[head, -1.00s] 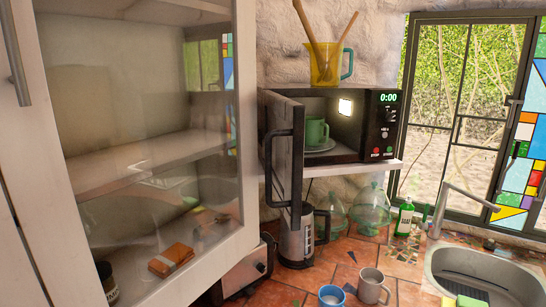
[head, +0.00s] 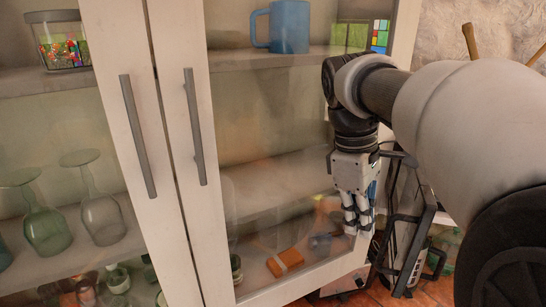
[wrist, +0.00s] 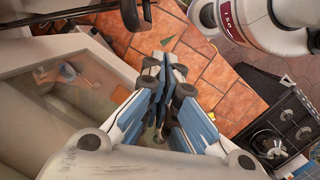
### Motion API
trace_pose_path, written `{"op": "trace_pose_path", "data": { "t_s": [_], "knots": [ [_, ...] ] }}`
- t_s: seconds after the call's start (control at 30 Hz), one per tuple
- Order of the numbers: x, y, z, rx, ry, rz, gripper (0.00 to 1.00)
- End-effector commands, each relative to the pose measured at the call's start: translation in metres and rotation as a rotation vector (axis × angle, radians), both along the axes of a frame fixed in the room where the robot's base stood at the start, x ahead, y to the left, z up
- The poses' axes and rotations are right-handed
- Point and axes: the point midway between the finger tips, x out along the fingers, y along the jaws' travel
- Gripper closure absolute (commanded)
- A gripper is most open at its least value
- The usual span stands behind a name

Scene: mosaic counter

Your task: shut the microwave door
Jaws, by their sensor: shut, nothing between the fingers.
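The microwave door (head: 425,213) shows edge-on at the right of the head view, swung out beside the glass cabinet, with its black bar handle (head: 394,255) towards me. My arm hides most of the microwave body behind it. My gripper (head: 358,230) points down in front of the cabinet glass, just left of the door handle in the picture. Whether it touches the door or handle cannot be told. In the wrist view my gripper (wrist: 157,100) has its blue-padded fingers together, with nothing between them. A dark bar crosses that view's top left; I cannot tell whether it is the handle.
The white cabinet (head: 170,190) with glass doors and long handles fills the left and middle, close to my gripper. A blue mug (head: 283,27) and an orange packet (head: 285,262) are inside. The wrist view shows terracotta tiles (wrist: 222,82) and a black stove (wrist: 282,130).

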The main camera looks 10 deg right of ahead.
Motion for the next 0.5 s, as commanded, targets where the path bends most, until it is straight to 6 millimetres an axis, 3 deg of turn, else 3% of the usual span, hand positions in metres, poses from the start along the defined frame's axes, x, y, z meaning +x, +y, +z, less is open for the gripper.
{"op": "trace_pose_path", "data": {
  "t_s": [0.03, 0.23, 0.37, 0.5],
  "knots": [
    [0.008, -0.003, 0.015, -0.004, 0.026, 0.025, 1.00],
    [0.024, -0.010, 0.033, -0.010, 0.092, 0.099, 1.00],
    [0.025, -0.012, 0.028, -0.011, 0.104, 0.112, 1.00],
    [0.022, -0.016, 0.008, -0.010, 0.105, 0.111, 1.00]
  ]
}}
